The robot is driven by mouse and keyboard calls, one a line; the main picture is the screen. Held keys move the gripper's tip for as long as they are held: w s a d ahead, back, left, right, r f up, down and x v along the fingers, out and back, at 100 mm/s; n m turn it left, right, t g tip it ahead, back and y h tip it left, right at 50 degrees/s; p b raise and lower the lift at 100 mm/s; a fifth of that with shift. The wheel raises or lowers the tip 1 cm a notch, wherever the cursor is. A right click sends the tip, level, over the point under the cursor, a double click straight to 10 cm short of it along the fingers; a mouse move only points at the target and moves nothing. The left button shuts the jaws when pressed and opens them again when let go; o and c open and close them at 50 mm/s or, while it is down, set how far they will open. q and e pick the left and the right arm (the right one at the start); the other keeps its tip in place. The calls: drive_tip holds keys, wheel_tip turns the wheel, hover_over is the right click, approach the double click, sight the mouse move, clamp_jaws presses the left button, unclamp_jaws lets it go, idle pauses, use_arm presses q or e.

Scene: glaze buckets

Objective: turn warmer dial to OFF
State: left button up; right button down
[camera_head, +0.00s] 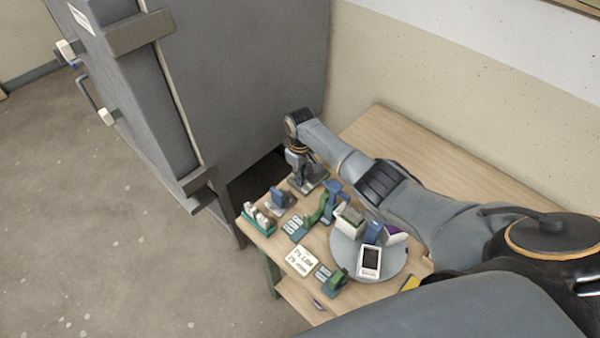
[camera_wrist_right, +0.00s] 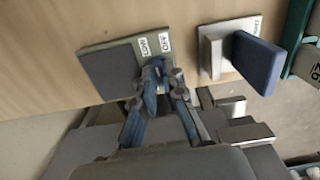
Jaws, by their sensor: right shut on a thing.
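The warmer is a dark grey plate (camera_wrist_right: 108,68) with two white labels at its edge in the right wrist view. One label reads OFF (camera_wrist_right: 165,42); the other is too small to read surely. My right gripper (camera_wrist_right: 168,88) is at the labelled edge of the plate, its fingers closed on the small dial there. The fingers hide most of the dial, so I cannot tell which way it points. In the head view my right gripper (camera_head: 304,178) reaches down at the far corner of the table over the warmer. My left gripper is in neither view.
A grey holder with a blue paddle (camera_wrist_right: 258,62) stands close beside the warmer. On the wooden table (camera_head: 385,135) stand a teal rack of white bottles (camera_head: 256,219), a round grey turntable (camera_head: 397,262) and a written card (camera_head: 303,262). A large grey cabinet (camera_head: 250,80) stands to the left.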

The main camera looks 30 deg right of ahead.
drive_tip(key=m+p, duration=0.1)
drive_tip(key=m, duration=0.4)
drive_tip(key=shift+m, duration=0.4)
idle(0.4)
drive_tip(key=c, duration=1.4)
unclamp_jaws()
wheel_tip(320, 180, up, 12)
drive_tip(key=shift+r, duration=0.1)
